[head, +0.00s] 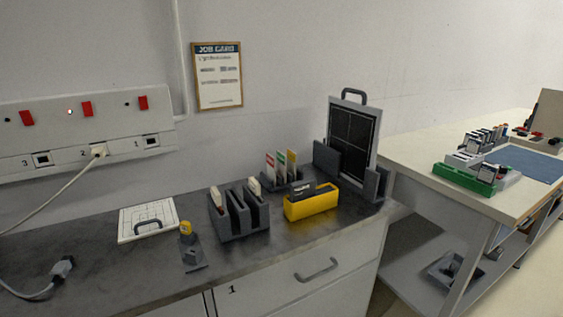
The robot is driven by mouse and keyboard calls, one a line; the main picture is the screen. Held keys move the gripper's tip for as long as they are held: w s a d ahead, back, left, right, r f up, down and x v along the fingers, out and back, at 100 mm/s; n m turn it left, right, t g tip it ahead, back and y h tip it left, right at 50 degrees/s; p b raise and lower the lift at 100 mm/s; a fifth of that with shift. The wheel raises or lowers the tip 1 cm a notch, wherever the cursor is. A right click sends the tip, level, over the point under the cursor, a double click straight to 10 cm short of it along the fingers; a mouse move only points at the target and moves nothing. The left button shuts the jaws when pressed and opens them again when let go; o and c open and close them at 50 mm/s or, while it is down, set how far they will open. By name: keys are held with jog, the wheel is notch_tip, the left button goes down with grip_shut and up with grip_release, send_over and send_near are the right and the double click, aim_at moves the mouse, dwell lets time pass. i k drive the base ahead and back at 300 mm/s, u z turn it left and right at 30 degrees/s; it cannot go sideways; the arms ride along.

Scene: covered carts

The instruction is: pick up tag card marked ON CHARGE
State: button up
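Several upright cards with red, green and yellow edges (281,163) stand in a small dark rack (267,182) at the back of the dark worktop. Their lettering is too small to read, so I cannot tell which one is marked ON CHARGE. In front, a grey slotted holder (240,222) has pale pieces (254,187) in its slots; I cannot tell what they are. My gripper is not in view.
A yellow box-like dispenser (311,205) stands right of the slotted holder. A tall framed panel (352,140) stands behind it. A white board with a handle (147,221) and a small yellow-topped stand (190,245) are left. A loose cable plug (62,268) lies far left.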

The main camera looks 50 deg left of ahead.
aim_at(291, 156)
jog(key=u, duration=0.65)
jog(key=i, duration=0.8)
jog(key=u, duration=0.9)
